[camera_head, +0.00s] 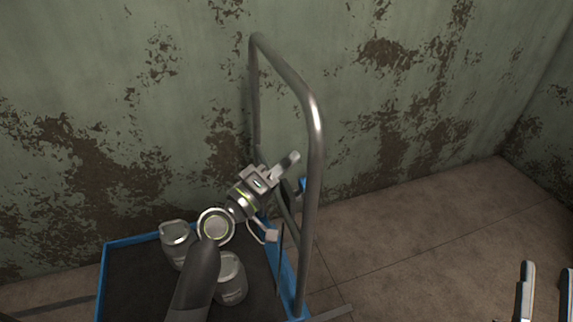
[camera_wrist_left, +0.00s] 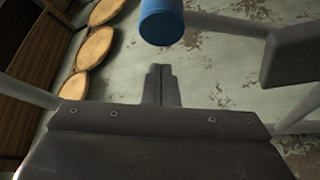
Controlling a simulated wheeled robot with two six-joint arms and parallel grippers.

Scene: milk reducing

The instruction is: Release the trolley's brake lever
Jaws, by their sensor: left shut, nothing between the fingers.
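The trolley (camera_head: 128,240) has a blue-edged platform with a dark mat and a tall grey metal push handle (camera_head: 316,150). A small blue piece (camera_head: 303,184), probably the brake lever's grip, shows by the handle, partly hidden. In the left wrist view a blue cylinder (camera_wrist_left: 162,22), apparently the same grip, is above and apart from the fingertips. My left gripper (camera_head: 290,159) is shut and empty, reaching toward the handle frame just above the blue piece. Its closed fingers show in the left wrist view (camera_wrist_left: 160,72). My right gripper (camera_head: 546,272) is at the lower right, its fingers apart, with nothing seen between them.
Two metal cans (camera_head: 231,280) (camera_head: 178,240) stand on the platform beside my left arm. A stained green wall (camera_head: 120,100) is behind the trolley. The tiled floor (camera_head: 430,240) to the right is clear. Round wooden ends (camera_wrist_left: 93,47) show at left in the wrist view.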

